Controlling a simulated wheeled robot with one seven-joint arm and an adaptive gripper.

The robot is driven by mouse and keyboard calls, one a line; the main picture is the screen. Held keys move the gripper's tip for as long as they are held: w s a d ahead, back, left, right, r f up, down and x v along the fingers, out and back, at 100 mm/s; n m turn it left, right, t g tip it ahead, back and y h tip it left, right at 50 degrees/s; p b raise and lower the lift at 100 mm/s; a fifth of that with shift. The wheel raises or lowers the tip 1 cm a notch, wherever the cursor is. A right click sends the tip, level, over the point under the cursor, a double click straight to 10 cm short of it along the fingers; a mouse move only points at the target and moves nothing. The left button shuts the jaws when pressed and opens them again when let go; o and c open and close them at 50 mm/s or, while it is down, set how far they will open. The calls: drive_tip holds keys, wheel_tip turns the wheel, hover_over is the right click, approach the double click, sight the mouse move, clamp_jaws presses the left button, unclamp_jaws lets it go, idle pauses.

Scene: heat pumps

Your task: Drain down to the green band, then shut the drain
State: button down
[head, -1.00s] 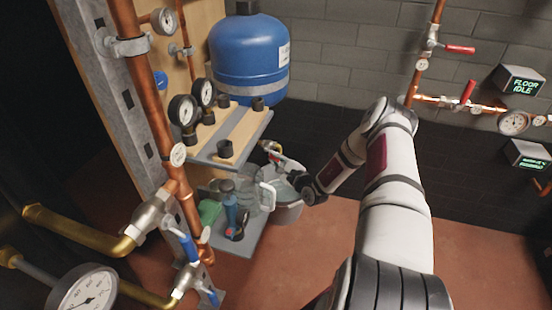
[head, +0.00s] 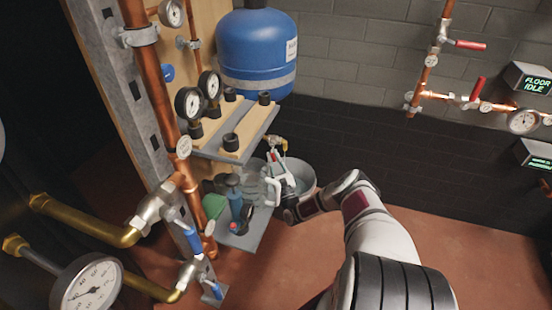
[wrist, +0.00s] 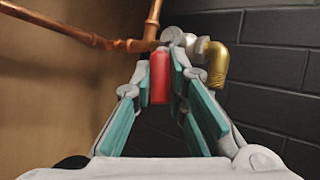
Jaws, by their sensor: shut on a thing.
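In the wrist view, a red lever handle (wrist: 160,77) hangs below a small metal valve with a brass elbow (wrist: 217,64). The teal pads of my gripper (wrist: 175,88) are closed in on either side of the red handle. In the head view, my gripper (head: 275,163) is at the brass drain valve (head: 278,142), below the shelf's right end. A grey bucket (head: 305,179) stands below it. Dial gauges (head: 188,102) (head: 210,84) stand by the shelf; a large one (head: 88,289) is at lower left. I cannot make out a green band on any dial.
A blue tank (head: 256,50) is above the shelf (head: 235,153). A lower shelf (head: 245,237) holds a blue bottle and other items. Copper pipes and blue-handled valves (head: 193,241) stand at left. Red-handled valves (head: 470,45) are on the right wall. The red floor at right is clear.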

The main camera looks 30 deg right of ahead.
drive_tip(key=shift+w+a+f+m+t+h, duration=0.2)
drive_tip(key=shift+w+a+m+t+h, duration=0.15)
drive_tip(key=shift+a+m+h, duration=0.45)
drive_tip(key=shift+d, duration=0.2)
drive_tip(key=c, duration=1.9)
unclamp_jaws()
drive_tip(key=shift+r+m, duration=0.1)
drive_tip(key=shift+m, duration=0.2)
drive_tip(key=shift+d, duration=0.25)
drive_tip(key=s+a, duration=0.1)
drive_tip(key=s, duration=0.3)
drive_tip(key=s+a, duration=0.1)
drive_tip(key=s, duration=0.3)
drive_tip(key=s+a, duration=0.1)
drive_tip(key=s, duration=0.3)
drive_tip(key=shift+s+a+f, duration=0.1)
drive_tip(key=shift+s+f, duration=0.2)
